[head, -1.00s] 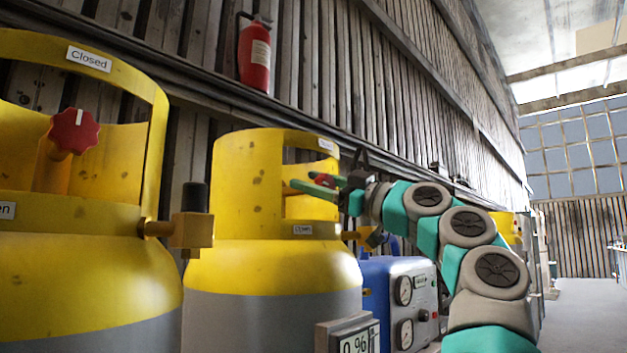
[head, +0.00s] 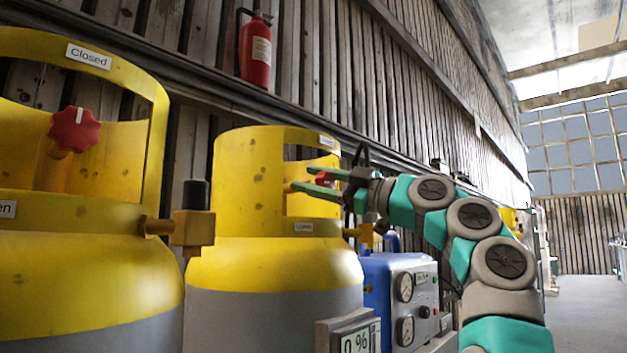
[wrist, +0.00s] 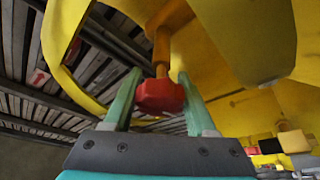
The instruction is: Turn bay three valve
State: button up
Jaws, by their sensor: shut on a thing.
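The red valve knob (wrist: 160,97) sits on a yellow stem inside the collar of the middle yellow-and-grey cylinder (head: 262,262). My gripper (wrist: 159,74) has one green finger on each side of the knob and is shut on it. In the head view, my gripper (head: 303,178) reaches in from the right through the collar opening. Only a little of the red knob (head: 323,180) shows there between the fingers. The pointer on this knob cannot be made out. The collar's upper label (head: 327,141) and lower label (head: 303,227) are too small to read surely.
A nearer cylinder (head: 75,270) at left has its own red knob (head: 75,129) and a "Closed" label (head: 88,56). A blue machine with gauges (head: 400,300) and a percent display (head: 355,340) stand below my arm. A fire extinguisher (head: 255,48) hangs on the wall.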

aim_at(331, 183)
jog(key=shift+s+n, duration=0.1)
jog(key=shift+n, duration=0.3)
dwell(0.4)
jog(key=o, duration=1.4)
jog(key=shift+f, duration=0.1)
jog(key=b+v, duration=0.2)
jog(key=v, duration=0.5)
jog(key=shift+d, duration=0.35)
